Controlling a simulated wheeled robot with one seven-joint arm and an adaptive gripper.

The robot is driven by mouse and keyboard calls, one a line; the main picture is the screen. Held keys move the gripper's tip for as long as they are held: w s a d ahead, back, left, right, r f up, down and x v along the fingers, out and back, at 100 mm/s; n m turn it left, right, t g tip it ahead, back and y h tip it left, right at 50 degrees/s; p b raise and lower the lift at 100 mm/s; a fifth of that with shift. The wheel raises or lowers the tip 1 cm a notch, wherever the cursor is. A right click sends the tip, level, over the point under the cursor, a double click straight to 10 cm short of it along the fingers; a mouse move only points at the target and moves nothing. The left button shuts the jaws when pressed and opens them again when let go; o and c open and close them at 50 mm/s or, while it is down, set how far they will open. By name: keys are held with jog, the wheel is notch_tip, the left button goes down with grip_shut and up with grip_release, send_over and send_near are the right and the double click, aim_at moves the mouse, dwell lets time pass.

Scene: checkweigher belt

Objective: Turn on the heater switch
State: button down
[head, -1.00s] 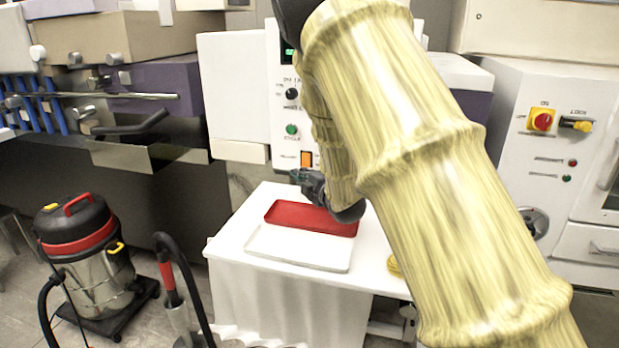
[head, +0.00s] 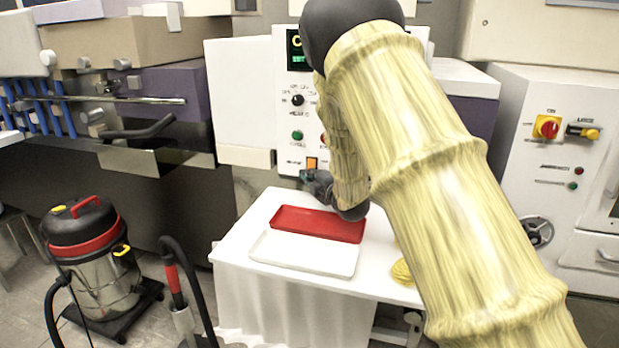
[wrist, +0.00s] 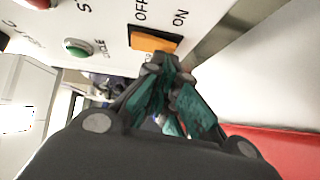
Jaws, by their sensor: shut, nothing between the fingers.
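The heater switch appears to be the orange rocker (head: 311,163) low on the white control panel (head: 285,120). In the wrist view the orange rocker (wrist: 153,42) sits in a dark frame, with OFF printed near its left end and ON near its right end. My gripper (head: 308,177) is just below the rocker in the head view. In the wrist view the fingertips of my gripper (wrist: 168,62) are together and empty, right at the rocker's lower edge. I cannot tell whether they touch it. The fingertips cover a small part of the switch's frame.
A green button (wrist: 77,47) and a dial (head: 297,100) are on the same panel. Below, a red tray (head: 318,224) and a white tray (head: 305,254) lie on a white table (head: 235,238). A vacuum cleaner (head: 95,255) stands on the floor at left.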

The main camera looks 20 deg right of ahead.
jog(key=shift+w+d+f+b, duration=0.1)
jog(key=shift+w+f+b, duration=0.1)
jog(key=shift+b, duration=0.2)
jog(key=s+b, duration=0.1)
jog(key=s, duration=0.3)
jog(key=s+f+b, duration=0.1)
jog(key=s, duration=0.3)
jog(key=s+b, duration=0.1)
jog(key=s, duration=0.4)
jog(key=shift+f, duration=0.2)
